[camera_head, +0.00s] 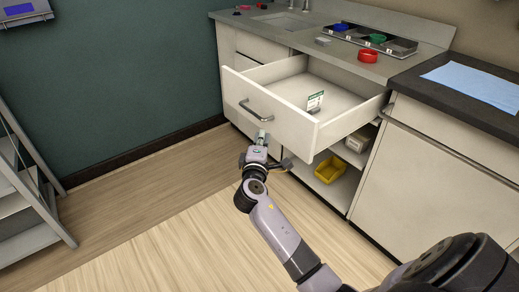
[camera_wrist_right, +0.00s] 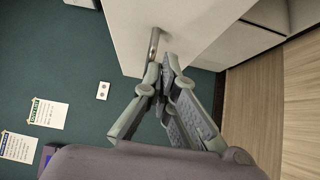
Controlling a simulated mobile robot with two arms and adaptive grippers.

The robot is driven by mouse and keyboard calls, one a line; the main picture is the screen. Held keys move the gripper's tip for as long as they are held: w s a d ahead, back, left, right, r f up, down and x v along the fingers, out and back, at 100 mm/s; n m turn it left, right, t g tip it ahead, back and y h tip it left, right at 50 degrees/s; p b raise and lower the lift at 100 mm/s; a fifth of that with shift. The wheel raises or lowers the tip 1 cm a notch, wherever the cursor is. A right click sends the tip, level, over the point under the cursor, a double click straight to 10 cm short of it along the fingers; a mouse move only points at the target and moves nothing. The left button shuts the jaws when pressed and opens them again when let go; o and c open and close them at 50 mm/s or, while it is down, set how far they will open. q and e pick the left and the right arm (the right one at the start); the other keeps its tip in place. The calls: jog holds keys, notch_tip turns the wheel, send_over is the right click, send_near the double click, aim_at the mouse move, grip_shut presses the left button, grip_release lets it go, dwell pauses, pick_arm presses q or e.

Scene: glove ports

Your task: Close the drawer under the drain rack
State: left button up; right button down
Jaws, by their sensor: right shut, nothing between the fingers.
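The white drawer (camera_head: 268,118) is pulled far out of the counter, below a dark divided rack (camera_head: 365,38). Its grey bar handle (camera_head: 257,111) is on the front panel and also shows in the wrist view (camera_wrist_right: 154,44). A small green-and-white card or packet (camera_head: 315,102) stands inside the drawer. My right gripper (camera_head: 262,136) is at the drawer front, just below the handle. In the wrist view the gripper (camera_wrist_right: 163,68) is shut and empty, its tips close to the handle; I cannot tell whether they touch. My left gripper is not in view.
A red ring (camera_head: 368,56) lies on the counter; blue and green rings are in the rack. An open shelf below the drawer holds a yellow bin (camera_head: 330,169). A grey rack (camera_head: 28,195) stands at left. The floor (camera_head: 150,200) between is clear.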

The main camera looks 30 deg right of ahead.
aim_at(274, 121)
jog(key=d, duration=0.2)
jog(key=w+d, duration=0.1)
jog(key=d, duration=0.1)
jog(key=shift+w+d, duration=0.15)
jog(key=shift+d, duration=0.25)
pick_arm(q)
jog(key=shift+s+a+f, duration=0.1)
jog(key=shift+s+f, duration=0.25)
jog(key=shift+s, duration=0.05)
